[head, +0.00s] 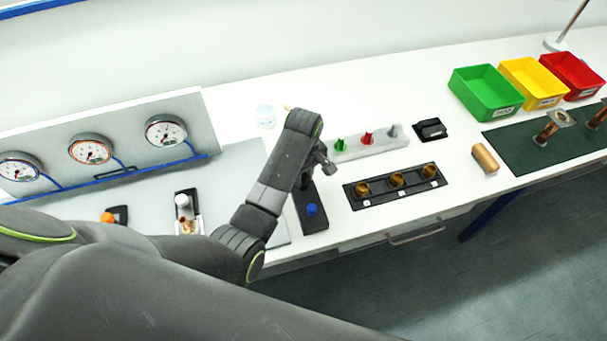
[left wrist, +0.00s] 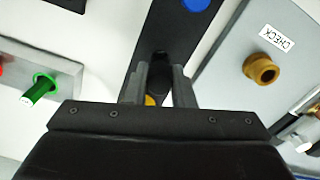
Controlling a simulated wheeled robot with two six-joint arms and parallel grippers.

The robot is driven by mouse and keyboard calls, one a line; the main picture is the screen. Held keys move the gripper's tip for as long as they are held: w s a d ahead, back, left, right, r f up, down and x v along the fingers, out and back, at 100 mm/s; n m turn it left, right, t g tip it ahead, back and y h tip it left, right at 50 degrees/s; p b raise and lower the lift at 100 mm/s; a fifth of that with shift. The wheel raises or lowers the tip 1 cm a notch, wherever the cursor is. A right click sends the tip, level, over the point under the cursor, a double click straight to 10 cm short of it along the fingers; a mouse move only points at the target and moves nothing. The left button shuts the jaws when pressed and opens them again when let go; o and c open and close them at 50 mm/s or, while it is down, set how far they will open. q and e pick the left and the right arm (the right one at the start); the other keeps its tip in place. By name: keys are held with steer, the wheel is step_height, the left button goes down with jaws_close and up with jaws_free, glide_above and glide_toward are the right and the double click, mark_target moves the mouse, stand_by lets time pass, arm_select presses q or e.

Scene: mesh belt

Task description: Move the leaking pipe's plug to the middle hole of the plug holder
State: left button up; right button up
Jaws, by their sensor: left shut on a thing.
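My left gripper (head: 325,163) is over a long black panel with a blue button (head: 312,210). In the left wrist view the gripper (left wrist: 160,85) is shut on a small, mostly hidden thing; a yellow bit (left wrist: 152,100) shows between the fingers. A light grey block (head: 350,154) carries a green, a red and a grey peg in a row. A black tray (head: 375,207) with three brass round pieces lies in front of it. I cannot tell which is the plug holder. A brass fitting (left wrist: 261,69) beside a CHECK label stands on a grey board in the left wrist view. My right gripper is out of view.
Three gauges (head: 165,131) with blue pipes stand at the left. Green (head: 487,92), yellow and red bins are at the back right. A small black box (head: 431,130) and a wooden cylinder (head: 485,158) lie right of the grey block. A green mat (head: 520,150) carries brass parts.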

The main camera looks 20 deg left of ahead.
arm_select(q)
steer(key=shift+f, duration=1.4)
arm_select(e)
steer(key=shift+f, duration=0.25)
arm_select(q)
steer(key=o, duration=1)
steer(key=shift+o, duration=0.2)
steer(key=shift+r, duration=0.1)
